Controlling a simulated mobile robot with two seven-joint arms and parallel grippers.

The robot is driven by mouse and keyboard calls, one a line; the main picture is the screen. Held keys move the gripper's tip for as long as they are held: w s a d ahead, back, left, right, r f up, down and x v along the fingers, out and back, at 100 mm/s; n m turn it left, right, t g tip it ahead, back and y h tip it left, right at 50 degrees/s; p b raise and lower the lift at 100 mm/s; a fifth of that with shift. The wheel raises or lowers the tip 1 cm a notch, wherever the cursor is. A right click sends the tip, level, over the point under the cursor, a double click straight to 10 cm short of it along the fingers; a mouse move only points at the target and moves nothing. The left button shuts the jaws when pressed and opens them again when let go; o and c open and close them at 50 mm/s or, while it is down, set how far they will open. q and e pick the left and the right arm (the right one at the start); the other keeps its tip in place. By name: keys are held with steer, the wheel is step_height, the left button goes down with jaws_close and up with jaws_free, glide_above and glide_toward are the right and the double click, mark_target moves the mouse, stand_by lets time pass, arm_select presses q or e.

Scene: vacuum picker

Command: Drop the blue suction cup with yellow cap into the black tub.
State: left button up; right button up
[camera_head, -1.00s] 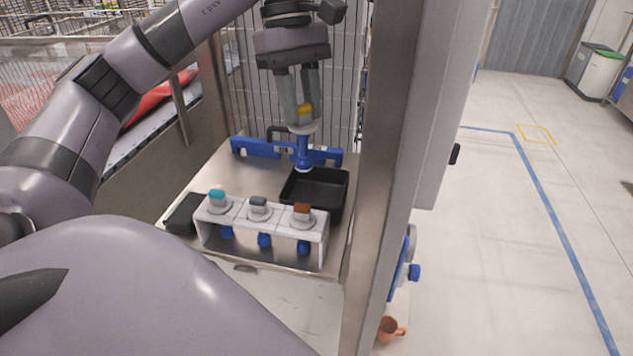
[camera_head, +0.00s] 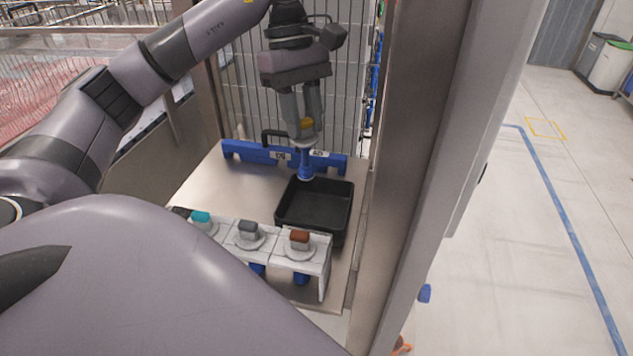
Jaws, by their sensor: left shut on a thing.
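The blue suction cup with yellow cap (camera_head: 305,160) hangs from my left gripper (camera_head: 303,122). The fingers are shut on it around the yellow cap, and the blue cup points down. It is at the back edge of the black tub (camera_head: 283,214), above or just inside the rim; I cannot tell which. The tub is open at the top and looks empty inside. My right gripper is not in the view.
A white rack (camera_head: 322,262) in front of the tub holds suction cups with teal (camera_head: 201,217), grey (camera_head: 248,228) and brown (camera_head: 299,237) caps. A blue bracket (camera_head: 243,152) stands behind on the metal table (camera_head: 205,185). A metal post (camera_head: 408,150) rises right of the table.

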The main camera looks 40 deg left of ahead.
mark_target(304, 140)
arm_select(q)
step_height(304, 140, down, 5)
steer(key=b, duration=0.4)
steer(key=shift+f, duration=0.15)
steer(key=o, duration=0.9)
steer(key=shift+a+r, duration=0.1)
steer(key=shift+r, duration=0.35)
steer(key=p+v, duration=0.2)
steer(key=v, duration=0.3)
steer(key=shift+r, duration=0.15)
steer(key=shift+w+a+r, duration=0.1)
steer(key=shift+a+r, duration=0.15)
steer(key=shift+r, duration=0.25)
